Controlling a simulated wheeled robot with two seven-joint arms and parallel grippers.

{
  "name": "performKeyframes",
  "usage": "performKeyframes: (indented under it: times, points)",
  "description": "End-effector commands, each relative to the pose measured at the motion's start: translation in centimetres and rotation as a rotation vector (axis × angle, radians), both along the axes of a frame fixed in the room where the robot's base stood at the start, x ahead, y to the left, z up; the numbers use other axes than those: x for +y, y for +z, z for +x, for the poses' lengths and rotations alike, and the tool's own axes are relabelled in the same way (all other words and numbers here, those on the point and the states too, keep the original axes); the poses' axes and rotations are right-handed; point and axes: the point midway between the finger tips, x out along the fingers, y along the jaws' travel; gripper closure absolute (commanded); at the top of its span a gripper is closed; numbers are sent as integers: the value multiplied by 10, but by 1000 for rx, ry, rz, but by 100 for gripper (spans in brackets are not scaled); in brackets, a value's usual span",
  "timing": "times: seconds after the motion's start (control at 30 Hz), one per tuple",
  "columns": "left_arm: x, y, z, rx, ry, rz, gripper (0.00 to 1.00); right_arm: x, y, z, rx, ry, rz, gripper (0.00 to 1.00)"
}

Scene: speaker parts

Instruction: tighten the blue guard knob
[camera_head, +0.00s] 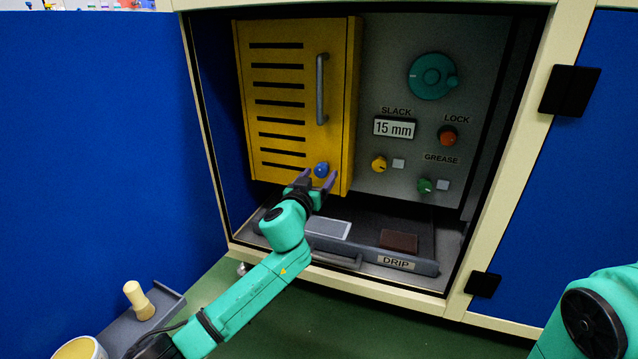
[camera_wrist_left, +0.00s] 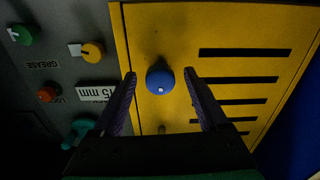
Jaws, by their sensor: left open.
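The blue guard knob (camera_head: 321,170) is on the lower right part of the yellow slotted guard door (camera_head: 285,100), which looks closed. In the left wrist view the blue knob (camera_wrist_left: 160,81) has a small pale mark on its face. My left gripper (camera_head: 320,180) is open in front of the knob. In the left wrist view its two purple fingers (camera_wrist_left: 158,85) stand either side of the knob, with a visible gap to it on both sides. My right arm (camera_head: 590,315) shows only in part at the lower right; its gripper is out of view.
Right of the guard is a grey panel with a teal dial (camera_head: 433,76), a "15 mm" display (camera_head: 394,128), a red LOCK knob (camera_head: 447,136), a yellow knob (camera_head: 379,165) and a green knob (camera_head: 425,186). Below lies a DRIP tray (camera_head: 432,268). The cream cabinet frame (camera_head: 213,140) borders the opening.

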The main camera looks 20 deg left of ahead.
Motion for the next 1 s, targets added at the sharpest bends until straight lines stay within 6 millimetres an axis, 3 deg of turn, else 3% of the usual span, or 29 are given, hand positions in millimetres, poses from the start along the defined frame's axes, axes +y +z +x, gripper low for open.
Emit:
performKeyframes:
  times: [0.23, 0.27, 0.43, 0.47, 1.0]
  points:
    - [0, 1, 2, 1, 0, -1, 24, 0, 0, -1, -3, 0, 0, 50]
    - [0, 1, 2, 1, 0, -1, 31, 0, 0, -1, -3, 0, 0, 50]
    - [0, 0, 2, 0, 0, -1, 96, 0, 0, -1, -3, 0, 0, 50]
    - [0, 0, 2, 1, 0, -1, 100, 0, 0, -1, -3, 0, 0, 50]
    - [1, 2, 2, -6, 1, 133, 100, 0, 11, 0, -1, 0, 0, 50]
